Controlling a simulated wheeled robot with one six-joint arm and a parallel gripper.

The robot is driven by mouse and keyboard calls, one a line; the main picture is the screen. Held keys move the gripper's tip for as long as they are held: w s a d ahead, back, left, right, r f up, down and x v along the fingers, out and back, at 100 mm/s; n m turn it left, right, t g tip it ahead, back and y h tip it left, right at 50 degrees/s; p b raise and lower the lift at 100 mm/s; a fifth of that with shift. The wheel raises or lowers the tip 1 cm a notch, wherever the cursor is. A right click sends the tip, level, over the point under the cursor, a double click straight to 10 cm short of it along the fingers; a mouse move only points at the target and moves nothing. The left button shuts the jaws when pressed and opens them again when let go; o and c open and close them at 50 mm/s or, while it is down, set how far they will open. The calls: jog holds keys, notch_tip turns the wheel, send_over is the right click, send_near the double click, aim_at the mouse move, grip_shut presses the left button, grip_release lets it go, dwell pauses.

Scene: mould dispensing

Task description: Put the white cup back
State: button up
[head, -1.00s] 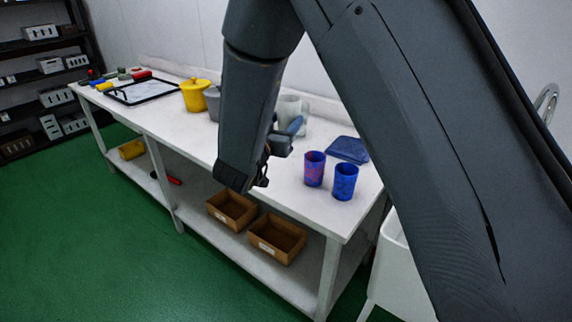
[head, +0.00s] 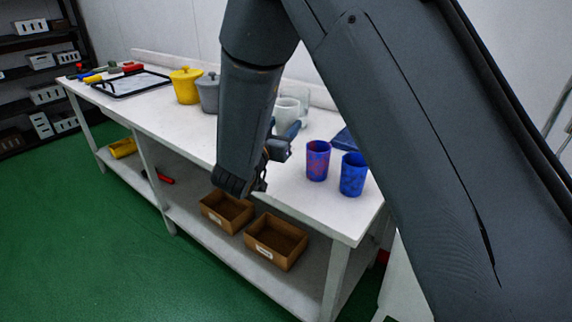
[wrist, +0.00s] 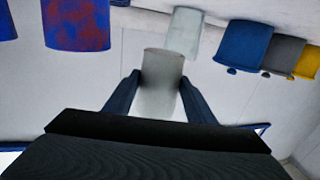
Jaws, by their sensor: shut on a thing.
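The white cup (wrist: 160,88) sits between the two blue fingers of my gripper (wrist: 160,95) in the wrist view, which shows the scene upside down. My gripper is shut on it. In the head view the white cup (head: 286,114) shows just behind a blue finger of my gripper (head: 287,132), over the worktable (head: 290,190). My forearm hides part of the gripper there. I cannot tell whether the cup's base touches the tabletop. A second pale, whitish cup (wrist: 186,32) stands beyond the held one.
A red-and-blue cup (head: 317,160) and a blue cup (head: 353,174) stand near the table's right end. A blue flat item (head: 345,138) lies behind them. Yellow (head: 186,86) and grey (head: 208,92) lidded pots stand left; a blue pot (wrist: 243,45) shows in the wrist view.

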notch_tip(320, 180, down, 9)
jog(key=shift+f+p, duration=0.2)
jog(key=shift+p, duration=0.4)
jog(key=shift+f, duration=0.1)
jog(key=o, duration=1.1)
jog(key=shift+s+a, duration=0.1)
jog(key=shift+s, duration=0.1)
jog(key=b+v, duration=0.2)
jog(key=v, duration=0.9)
jog(key=shift+s, duration=0.3)
